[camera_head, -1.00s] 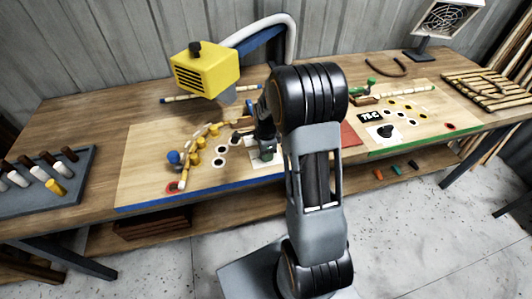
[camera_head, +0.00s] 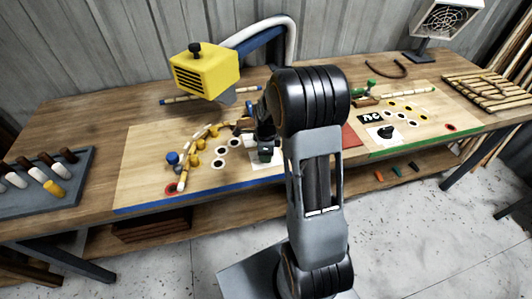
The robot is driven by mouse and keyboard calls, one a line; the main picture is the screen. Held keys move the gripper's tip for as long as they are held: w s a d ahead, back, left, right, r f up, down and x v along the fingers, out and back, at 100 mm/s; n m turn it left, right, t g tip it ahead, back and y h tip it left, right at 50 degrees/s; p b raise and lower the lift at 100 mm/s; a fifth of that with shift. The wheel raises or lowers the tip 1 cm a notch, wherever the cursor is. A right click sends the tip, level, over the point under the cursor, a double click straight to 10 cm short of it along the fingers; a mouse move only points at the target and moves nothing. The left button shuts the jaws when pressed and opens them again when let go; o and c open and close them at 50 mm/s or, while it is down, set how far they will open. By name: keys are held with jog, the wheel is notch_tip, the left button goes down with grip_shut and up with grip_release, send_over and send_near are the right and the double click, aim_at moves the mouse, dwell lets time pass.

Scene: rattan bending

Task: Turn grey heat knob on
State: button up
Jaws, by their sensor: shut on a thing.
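My gripper (camera_head: 265,154) is at the left work board, low over a small white plate (camera_head: 259,167). It is shut on the grey heat knob, which stands on that plate. The jaws and my arm hide most of the knob, so its turned angle cannot be told. The yellow heater (camera_head: 205,72) with a dark vent and a black knob on top hangs above the back of the left board, its nozzle pointing down.
The left board (camera_head: 140,190) has several pegs and black holes with white rims. A peg rack (camera_head: 45,205) stands far left. A second board (camera_head: 415,142) on the right bears another plate with a dark knob (camera_head: 386,132). A rattan rack (camera_head: 490,90) lies at far right.

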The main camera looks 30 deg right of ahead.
jog(key=o, duration=0.9)
jog(key=shift+o, duration=0.2)
notch_tip(320, 180, up, 14)
jog(key=shift+f, duration=0.1)
dwell(0.4)
jog(key=s+a+r+n+t, duration=0.1)
jog(key=s+a+n, duration=0.3)
jog(key=s+n, duration=0.4)
jog(key=s+a+r+n+t, duration=0.1)
jog(key=s+a+n, duration=0.4)
jog(key=n, duration=1)
jog(key=s+t, duration=0.1)
jog(key=s, duration=0.2)
jog(key=shift+a+r+n+t, duration=0.25)
jog(key=shift+a+n+t, duration=0.05)
jog(key=shift+t, duration=0.1)
